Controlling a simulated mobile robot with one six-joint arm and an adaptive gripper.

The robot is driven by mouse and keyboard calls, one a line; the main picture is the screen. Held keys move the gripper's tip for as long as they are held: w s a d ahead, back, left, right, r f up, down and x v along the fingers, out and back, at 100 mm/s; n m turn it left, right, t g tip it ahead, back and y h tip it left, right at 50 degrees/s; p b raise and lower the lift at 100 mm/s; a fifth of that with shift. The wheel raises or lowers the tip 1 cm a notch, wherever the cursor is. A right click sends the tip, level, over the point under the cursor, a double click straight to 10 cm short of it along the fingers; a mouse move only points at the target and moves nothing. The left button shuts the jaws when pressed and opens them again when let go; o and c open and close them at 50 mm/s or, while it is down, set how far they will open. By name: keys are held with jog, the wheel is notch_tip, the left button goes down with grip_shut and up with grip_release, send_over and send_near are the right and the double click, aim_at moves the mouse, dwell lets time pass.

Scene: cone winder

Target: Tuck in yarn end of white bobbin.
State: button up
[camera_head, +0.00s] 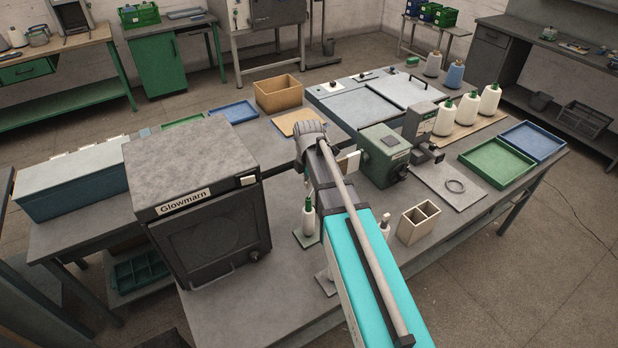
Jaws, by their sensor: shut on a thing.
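Three larger white bobbins (467,109) with green tips stand in a row on a board at the right of the bench. Another white bobbin (432,66) stands farther back beside a blue bobbin (455,76). I cannot tell which white bobbin the task means, and no loose yarn end can be made out. My arm reaches up from the bottom across the bench. My gripper is hidden behind it.
A dark Glowmarn box (205,240) stands close left of my arm. A green winder-like machine (383,155) and a two-compartment wooden box (418,222) stand to its right. Green (497,160) and blue (533,141) trays lie at the right edge. The front right bench top has free room.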

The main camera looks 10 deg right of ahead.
aim_at(309, 198)
jog(key=shift+f, duration=0.15)
jog(key=shift+f+b, duration=1.8)
jog(key=shift+b, duration=0.15)
jog(key=shift+f+b, duration=0.5)
dwell(1.1)
jog(key=o, duration=0.7)
jog(key=shift+o, duration=0.2)
jog(key=o, duration=0.5)
jog(key=shift+s, duration=0.1)
jog(key=shift+r, duration=0.15)
